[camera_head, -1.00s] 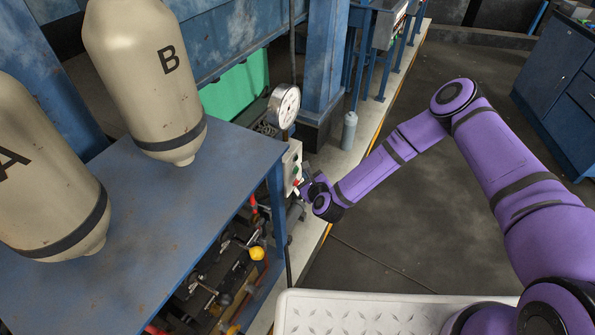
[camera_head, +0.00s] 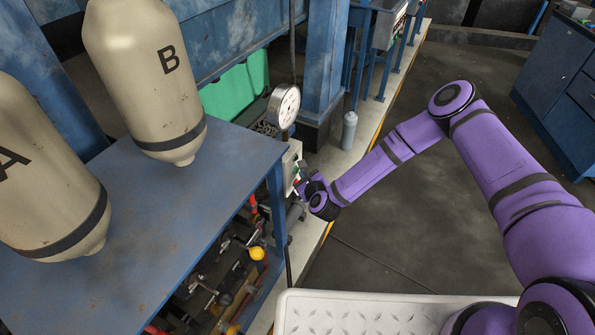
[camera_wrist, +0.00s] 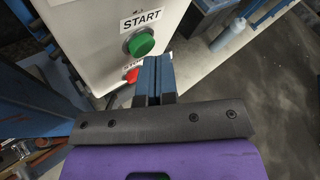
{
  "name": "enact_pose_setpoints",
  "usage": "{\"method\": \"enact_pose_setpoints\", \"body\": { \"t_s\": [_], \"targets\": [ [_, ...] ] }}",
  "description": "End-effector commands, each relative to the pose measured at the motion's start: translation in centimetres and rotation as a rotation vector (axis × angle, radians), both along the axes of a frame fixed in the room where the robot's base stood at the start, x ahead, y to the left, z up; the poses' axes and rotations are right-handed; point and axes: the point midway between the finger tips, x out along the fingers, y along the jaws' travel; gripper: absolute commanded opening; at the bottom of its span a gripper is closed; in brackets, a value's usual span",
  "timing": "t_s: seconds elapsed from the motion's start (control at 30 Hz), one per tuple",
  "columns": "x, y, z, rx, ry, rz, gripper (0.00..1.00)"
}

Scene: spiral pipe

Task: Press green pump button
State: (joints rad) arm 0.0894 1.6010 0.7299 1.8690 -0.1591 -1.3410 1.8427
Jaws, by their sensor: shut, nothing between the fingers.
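The green button (camera_wrist: 141,44) sits below a START label on a light grey control box (camera_wrist: 95,40) in the wrist view. A red button (camera_wrist: 131,75) lies below it, partly hidden by my gripper. My gripper (camera_wrist: 155,62) is shut and empty, its blue fingertips just below and to the right of the green button. I cannot tell whether they touch it. In the head view the control box (camera_head: 291,168) is mounted at the corner of the blue table, and my gripper (camera_head: 302,184) is close to its face.
A blue table (camera_head: 200,215) carries two beige tanks, A (camera_head: 45,180) and B (camera_head: 150,80). A round gauge (camera_head: 284,106) stands above the box. Pipes and a yellow knob (camera_head: 257,253) sit under the table. A grey cylinder (camera_head: 348,130) stands behind. Floor at right is open.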

Motion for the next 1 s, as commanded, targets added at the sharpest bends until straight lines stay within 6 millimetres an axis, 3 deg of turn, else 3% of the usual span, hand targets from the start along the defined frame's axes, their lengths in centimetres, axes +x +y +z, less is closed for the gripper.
{"method": "enact_pose_setpoints", "body": {
  "t_s": [0.63,1.0],
  "targets": [
    [0.2,0.4,0.0,0.000,-0.001,0.000,0.00],
    [-0.4,-0.9,0.0,0.000,0.001,-0.002,0.00]
  ]
}}
